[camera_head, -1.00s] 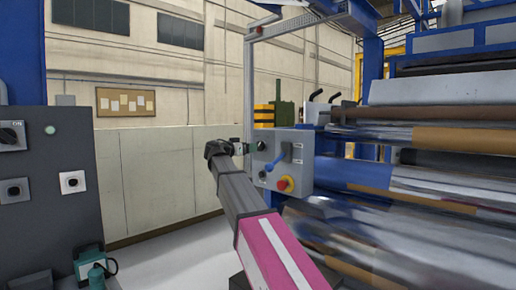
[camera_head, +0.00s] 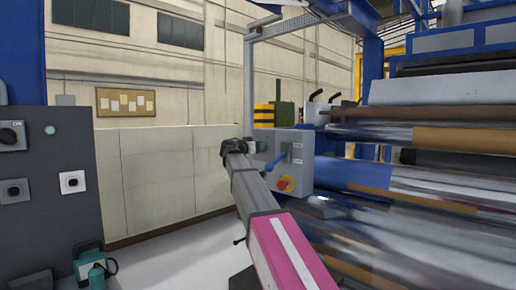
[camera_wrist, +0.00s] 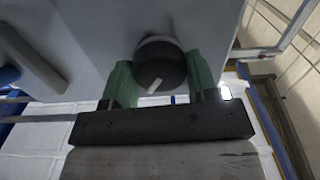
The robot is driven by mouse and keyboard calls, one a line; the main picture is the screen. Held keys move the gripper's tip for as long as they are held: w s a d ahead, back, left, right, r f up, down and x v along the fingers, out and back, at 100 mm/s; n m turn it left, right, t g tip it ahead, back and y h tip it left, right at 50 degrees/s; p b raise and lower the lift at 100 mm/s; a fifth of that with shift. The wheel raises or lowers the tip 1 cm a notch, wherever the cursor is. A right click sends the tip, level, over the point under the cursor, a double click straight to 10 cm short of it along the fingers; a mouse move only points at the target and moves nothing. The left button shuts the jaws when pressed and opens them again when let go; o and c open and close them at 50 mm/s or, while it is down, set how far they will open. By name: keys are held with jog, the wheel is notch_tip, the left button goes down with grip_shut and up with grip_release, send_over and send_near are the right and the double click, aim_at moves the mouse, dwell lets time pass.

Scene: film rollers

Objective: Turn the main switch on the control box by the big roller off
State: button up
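The grey control box (camera_head: 301,142) is fixed at the near end of the big roller machine. It bears a blue lever (camera_head: 277,161) and a red stop button on yellow (camera_head: 285,184). My gripper (camera_head: 234,146) is in front of the box's left part. In the wrist view a round black rotary switch (camera_wrist: 158,62) with a white mark sits on the box face (camera_wrist: 105,35). The white mark points down to the left. My gripper's green fingers (camera_wrist: 162,80) stand open on either side of the switch. I cannot tell whether they touch it.
The rollers (camera_head: 430,180) lie right of the box, close to my arm. A dark cabinet (camera_head: 45,180) with switches stands at the left. The floor between cabinet and machine is clear.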

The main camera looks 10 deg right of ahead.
jog(key=shift+c, duration=0.4)
jog(key=shift+n, duration=7.1)
jog(key=o, duration=0.9)
jog(key=shift+o, duration=0.2)
